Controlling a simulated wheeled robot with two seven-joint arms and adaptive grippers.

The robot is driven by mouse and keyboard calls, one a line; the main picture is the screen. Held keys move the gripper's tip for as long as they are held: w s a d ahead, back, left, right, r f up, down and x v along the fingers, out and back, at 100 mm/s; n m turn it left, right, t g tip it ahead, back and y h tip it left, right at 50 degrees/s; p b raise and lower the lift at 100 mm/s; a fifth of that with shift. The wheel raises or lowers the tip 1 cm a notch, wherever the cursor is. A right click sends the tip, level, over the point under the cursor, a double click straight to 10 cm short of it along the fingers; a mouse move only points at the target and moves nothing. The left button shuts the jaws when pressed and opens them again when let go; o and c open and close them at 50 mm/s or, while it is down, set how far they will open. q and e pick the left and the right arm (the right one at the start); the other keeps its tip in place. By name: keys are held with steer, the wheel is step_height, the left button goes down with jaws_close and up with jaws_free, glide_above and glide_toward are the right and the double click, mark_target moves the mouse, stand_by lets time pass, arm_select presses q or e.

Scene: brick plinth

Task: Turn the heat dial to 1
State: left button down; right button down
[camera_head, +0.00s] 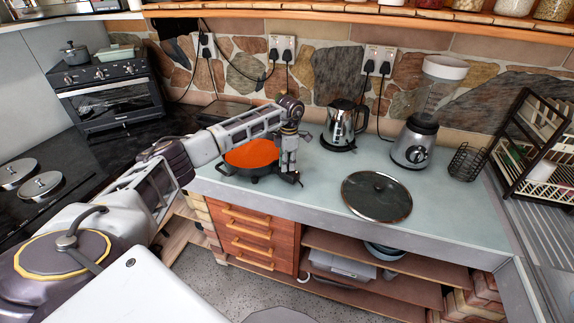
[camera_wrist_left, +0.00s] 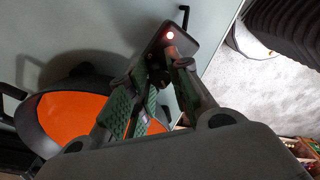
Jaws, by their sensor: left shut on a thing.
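An orange-lined electric pan (camera_head: 252,153) with a dark rim stands on the pale counter; its orange inside also shows in the left wrist view (camera_wrist_left: 75,118). Beside it is a small black control box (camera_wrist_left: 178,42) with a lit red lamp. My left gripper (camera_head: 290,174) points down over this box, just right of the pan. In the left wrist view its green-padded fingers (camera_wrist_left: 152,82) are closed together at the box, on what appears to be the heat dial. The fingers hide the dial, so its number and pointer cannot be read. My right gripper is out of view.
A glass lid (camera_head: 376,196) lies on the counter to the right. A kettle (camera_head: 343,125), a blender (camera_head: 415,140) and a wire basket (camera_head: 467,161) stand behind. A dish rack (camera_head: 535,145) is at the far right. The counter's front edge is close to the gripper.

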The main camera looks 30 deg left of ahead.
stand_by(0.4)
arm_select(q)
steer(key=c, duration=1.3)
jaws_free()
steer(key=shift+o, duration=0.2)
steer(key=shift+r, duration=0.15)
step_height(320, 180, up, 12)
steer(key=shift+w+d, duration=0.15)
steer(key=shift+w, duration=0.1)
steer(key=shift+f, duration=0.2)
